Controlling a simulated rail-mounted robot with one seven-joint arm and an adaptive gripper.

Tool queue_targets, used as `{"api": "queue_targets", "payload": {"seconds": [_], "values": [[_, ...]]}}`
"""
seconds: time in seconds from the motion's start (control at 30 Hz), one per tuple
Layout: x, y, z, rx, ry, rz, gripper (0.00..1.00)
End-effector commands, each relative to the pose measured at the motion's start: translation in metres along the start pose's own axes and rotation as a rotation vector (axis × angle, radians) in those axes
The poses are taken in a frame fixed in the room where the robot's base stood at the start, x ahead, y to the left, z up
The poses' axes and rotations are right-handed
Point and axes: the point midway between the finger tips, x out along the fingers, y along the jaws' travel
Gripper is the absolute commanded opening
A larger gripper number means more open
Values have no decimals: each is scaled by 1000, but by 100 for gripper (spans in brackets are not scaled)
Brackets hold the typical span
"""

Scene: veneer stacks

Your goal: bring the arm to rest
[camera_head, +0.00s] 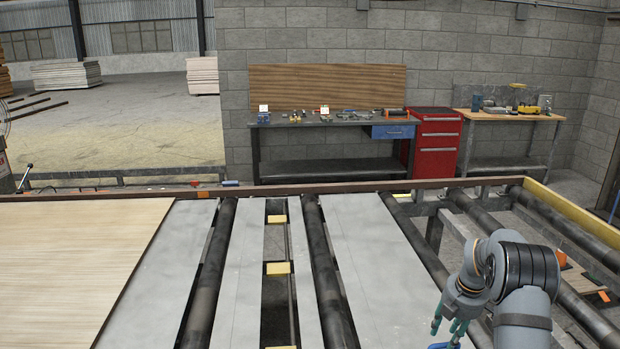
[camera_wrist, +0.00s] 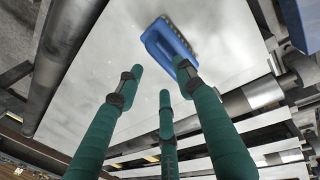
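My gripper (camera_head: 448,328) is at the lower right of the head view, low over the grey plates of the roller bed. In the wrist view my gripper (camera_wrist: 160,75) shows three green fingers standing apart with nothing between them, so it is open. A blue hand tool with a loop-shaped body and a dark toothed or bristled edge (camera_wrist: 162,40) lies on the pale plate beyond the fingertips. The right fingertip overlaps it in the picture; I cannot tell whether they touch. A blue piece (camera_head: 438,346) shows beside the fingers at the head view's bottom edge.
A wood veneer sheet (camera_head: 70,260) covers the left of the bed. Grey plates (camera_head: 365,250) and dark rollers (camera_head: 215,265) lie beside it. A yellow rail (camera_head: 570,210) edges the right. Another blue object (camera_wrist: 303,22) is at the wrist view's upper right. A workbench (camera_head: 330,128) and red cabinet (camera_head: 436,140) stand behind.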

Motion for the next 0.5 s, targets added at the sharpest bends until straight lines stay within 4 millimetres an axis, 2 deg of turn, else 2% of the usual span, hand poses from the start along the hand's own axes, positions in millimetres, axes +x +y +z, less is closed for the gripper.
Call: {"api": "queue_targets", "payload": {"seconds": [0.5], "values": [[-71,-80,8,0,-2,4,37]]}}
